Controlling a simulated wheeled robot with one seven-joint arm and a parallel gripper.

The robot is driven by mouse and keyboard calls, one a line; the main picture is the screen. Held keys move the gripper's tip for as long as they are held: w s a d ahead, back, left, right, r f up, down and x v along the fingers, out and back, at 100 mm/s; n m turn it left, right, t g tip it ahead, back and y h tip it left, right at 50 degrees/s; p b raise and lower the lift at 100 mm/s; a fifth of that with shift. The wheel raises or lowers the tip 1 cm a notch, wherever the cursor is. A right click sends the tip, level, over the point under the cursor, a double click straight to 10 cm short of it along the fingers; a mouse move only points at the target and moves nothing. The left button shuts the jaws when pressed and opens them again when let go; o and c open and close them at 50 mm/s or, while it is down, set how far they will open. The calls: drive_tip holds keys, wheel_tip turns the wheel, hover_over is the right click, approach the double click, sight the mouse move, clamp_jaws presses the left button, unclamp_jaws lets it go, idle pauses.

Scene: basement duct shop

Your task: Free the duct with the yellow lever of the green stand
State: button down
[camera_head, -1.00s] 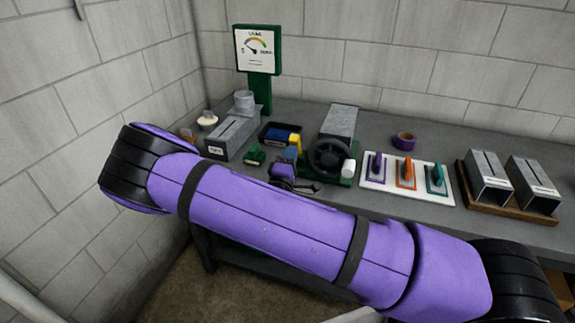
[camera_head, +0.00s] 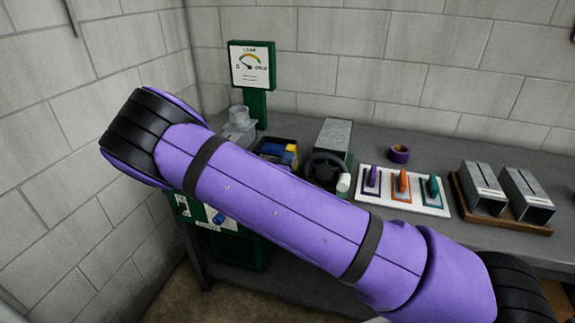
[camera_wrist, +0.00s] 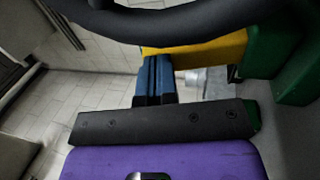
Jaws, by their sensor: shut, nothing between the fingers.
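The green stand carries a black handwheel (camera_head: 325,170) and a grey duct (camera_head: 335,135) on the bench in the head view. In the wrist view, the stand's green body (camera_wrist: 290,68) is at the right. Its yellow lever (camera_wrist: 205,48) reaches left from it, under a dark curved rim. My gripper (camera_wrist: 154,62) is shut and empty; its blue fingers have their tips at the lever's left end. I cannot tell whether they touch it.
A white board (camera_head: 431,208) with three coloured handles, a purple tape roll (camera_head: 399,153) and two ducts on a wooden base (camera_head: 478,216) are right. A green gauge post (camera_head: 255,108) stands behind.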

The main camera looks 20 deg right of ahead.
sight(292, 148)
drive_tip(key=w+d+r+g+y, duration=0.1)
drive_tip(key=w+g+y, duration=0.1)
drive_tip(key=shift+w+d+r+g, duration=0.15)
drive_tip(key=shift+d+r+g, duration=0.2)
drive_tip(key=shift+d+g, duration=0.05)
drive_tip(key=shift+w+d+r+g+y, duration=0.15)
drive_tip(key=shift+w+d+g+y, duration=0.4)
drive_tip(key=shift+w+g, duration=0.25)
drive_tip(key=shift+a, duration=0.15)
